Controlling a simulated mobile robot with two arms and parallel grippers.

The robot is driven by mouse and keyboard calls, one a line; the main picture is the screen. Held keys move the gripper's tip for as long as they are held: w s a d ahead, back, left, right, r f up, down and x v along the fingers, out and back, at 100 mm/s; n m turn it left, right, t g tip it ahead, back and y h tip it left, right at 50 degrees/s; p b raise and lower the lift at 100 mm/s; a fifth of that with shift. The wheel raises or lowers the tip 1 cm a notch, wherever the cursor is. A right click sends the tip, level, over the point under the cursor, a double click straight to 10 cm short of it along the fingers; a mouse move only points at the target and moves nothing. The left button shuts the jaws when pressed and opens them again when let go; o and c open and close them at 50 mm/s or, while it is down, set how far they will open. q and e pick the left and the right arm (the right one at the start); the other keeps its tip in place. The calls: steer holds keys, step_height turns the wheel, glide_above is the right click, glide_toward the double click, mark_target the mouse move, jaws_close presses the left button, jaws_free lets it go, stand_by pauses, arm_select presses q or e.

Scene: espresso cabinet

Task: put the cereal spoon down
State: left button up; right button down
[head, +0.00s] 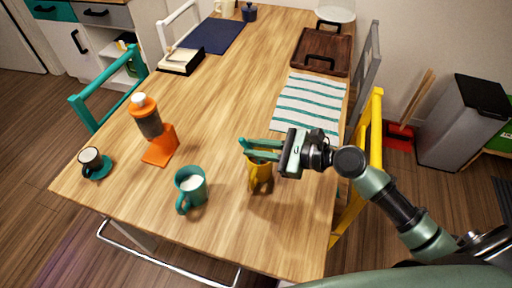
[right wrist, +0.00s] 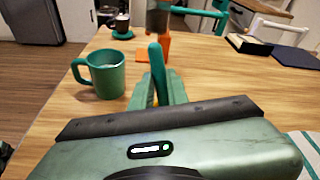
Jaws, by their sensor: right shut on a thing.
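My right gripper (head: 243,148) reaches in from the right over the near half of the table. My left gripper is in neither view.
A teal mug (head: 192,188) with white contents stands left of the yellow mug. The front right of the tabletop is clear.

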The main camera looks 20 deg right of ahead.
steer(key=c, duration=1.3)
jaws_free()
steer(key=s+d, duration=0.6)
steer(key=d, duration=0.1)
steer(key=shift+d+b, duration=0.25)
steer(key=shift+b, duration=0.05)
